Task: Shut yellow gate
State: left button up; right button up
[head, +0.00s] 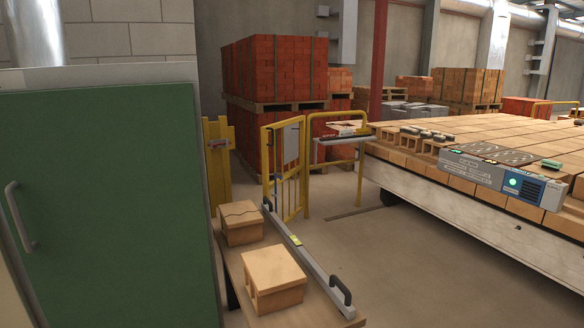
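The yellow gate (266,165) stands in the middle of the head view, beyond the bench. It is a yellow barred frame with a grey plate (291,145) on its upper part. It stands open, at an angle. A gap separates its left edge from the yellow post (218,165) on the left, which carries a small grey fitting (217,143) that looks like a latch. The gate's right edge is by a yellow railing (338,114). The gate's foot is partly hidden behind the bench items. Neither of my grippers is in view.
A green cabinet door (110,200) fills the left. A bench (318,312) with two hollow bricks (273,275) and a long level-like bar (305,262) stands in front. A brick-laden cart (450,205) is right. Clear floor (400,270) lies between. Red brick stacks (275,68) stand behind.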

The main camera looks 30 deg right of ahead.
aim_at(290, 134)
jog(key=i+l+z, duration=0.5)
jog(key=z, duration=0.15)
jog(key=i+l+z, duration=0.2)
jog(key=z, duration=0.25)
jog(key=i+l+z, duration=0.15)
jog(key=i+z, duration=0.15)
jog(key=z, duration=0.15)
jog(key=i+l+z, duration=0.1)
jog(key=i+z, duration=0.15)
jog(key=z, duration=0.25)
jog(key=i+z, duration=0.25)
jog(key=z, duration=0.2)
jog(key=i+l+u, duration=0.1)
jog(key=i, duration=0.4)
jog(key=i+l+u, duration=0.15)
jog(key=i, duration=0.4)
jog(key=i+l+u, duration=0.1)
jog(key=i, duration=0.4)
jog(key=i+j+u, duration=0.1)
jog(key=u, duration=0.35)
jog(key=i+l+u, duration=0.1)
jog(key=i+u, duration=0.25)
jog(key=u, duration=0.15)
jog(key=i+u, duration=0.2)
jog(key=u, duration=0.25)
jog(key=i+l+u, duration=0.2)
jog(key=u, duration=0.3)
